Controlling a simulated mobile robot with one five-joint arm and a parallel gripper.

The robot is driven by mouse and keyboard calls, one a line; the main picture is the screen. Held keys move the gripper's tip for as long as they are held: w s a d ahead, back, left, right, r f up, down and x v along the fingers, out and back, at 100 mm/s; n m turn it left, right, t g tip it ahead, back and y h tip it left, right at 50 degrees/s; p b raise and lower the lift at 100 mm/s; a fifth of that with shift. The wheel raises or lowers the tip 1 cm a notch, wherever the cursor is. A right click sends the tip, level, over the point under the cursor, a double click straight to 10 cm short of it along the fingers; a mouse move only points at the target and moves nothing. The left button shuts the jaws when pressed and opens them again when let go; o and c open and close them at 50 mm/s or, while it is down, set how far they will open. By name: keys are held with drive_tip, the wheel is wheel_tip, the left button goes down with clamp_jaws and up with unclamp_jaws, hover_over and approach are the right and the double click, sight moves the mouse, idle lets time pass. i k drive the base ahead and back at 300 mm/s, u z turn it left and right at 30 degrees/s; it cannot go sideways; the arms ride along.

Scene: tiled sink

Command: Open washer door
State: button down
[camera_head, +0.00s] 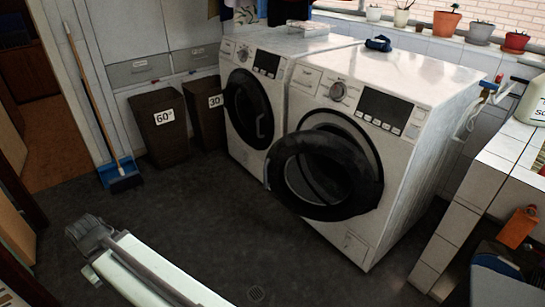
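Two white front-loading washers stand side by side. The nearer, right washer (390,85) has its round black door (283,170) swung out to the left, away from the front panel. Its round opening shows partly behind the door ring. The left washer (280,42) has its round dark door (245,108) against its front, seemingly closed, with a handle on its right side. My gripper (88,233) is the grey end of my white arm at the lower left. It is over the floor, well apart from both washers. Its fingers are too small and unclear to tell open from shut.
Two dark bins (160,125) stand left of the washers. A broom (88,85) leans on the cabinet by a blue dustpan (121,175). A tiled counter (465,205) is at the right. The dark floor (190,205) before the washers is clear.

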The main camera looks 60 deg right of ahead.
sight(318, 175)
drive_tip(key=u, duration=0.25)
drive_tip(key=i, duration=1)
